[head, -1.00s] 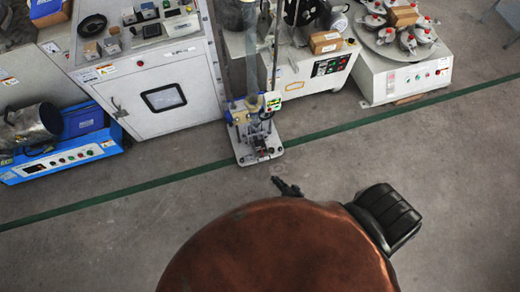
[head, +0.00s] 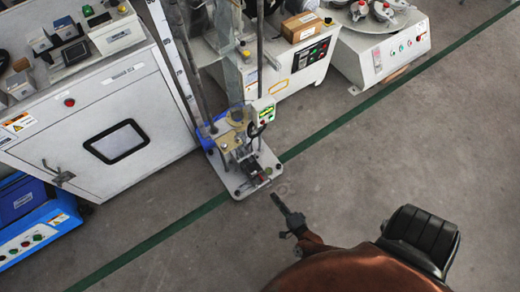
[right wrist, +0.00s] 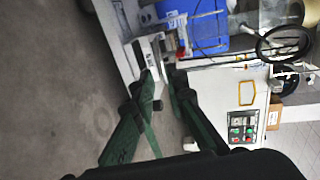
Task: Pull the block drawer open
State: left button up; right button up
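The tall test stand with two columns stands on a light base plate (head: 238,186) in the head view. A small metal mechanism with a dark block (head: 251,167) sits low at its front. I cannot clearly make out the block drawer as a separate part. My right gripper (head: 280,203) is on the floor side in front of the stand, apart from it in the picture. In the right wrist view the fingers of this gripper (right wrist: 163,82) are spread with a gap between them and hold nothing. A pale part of the stand (right wrist: 148,52) shows beyond the fingertips. My left gripper is not in view.
A white cabinet (head: 60,120) with a small window stands left of the stand. A machine with a control panel (head: 311,56) and a white turntable unit (head: 385,50) stand behind, to the right. A green line (head: 330,127) crosses the floor. The floor in front is clear.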

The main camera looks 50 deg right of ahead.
jog(key=b+x, duration=0.2)
jog(key=x, duration=0.5)
jog(key=shift+w+d+b, duration=0.1)
jog(key=shift+w+b, duration=0.25)
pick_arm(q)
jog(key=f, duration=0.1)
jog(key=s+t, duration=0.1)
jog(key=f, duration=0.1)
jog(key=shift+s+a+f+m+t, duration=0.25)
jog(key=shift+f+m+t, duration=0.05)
pick_arm(e)
jog(key=shift+c, duration=0.7)
grip_shut()
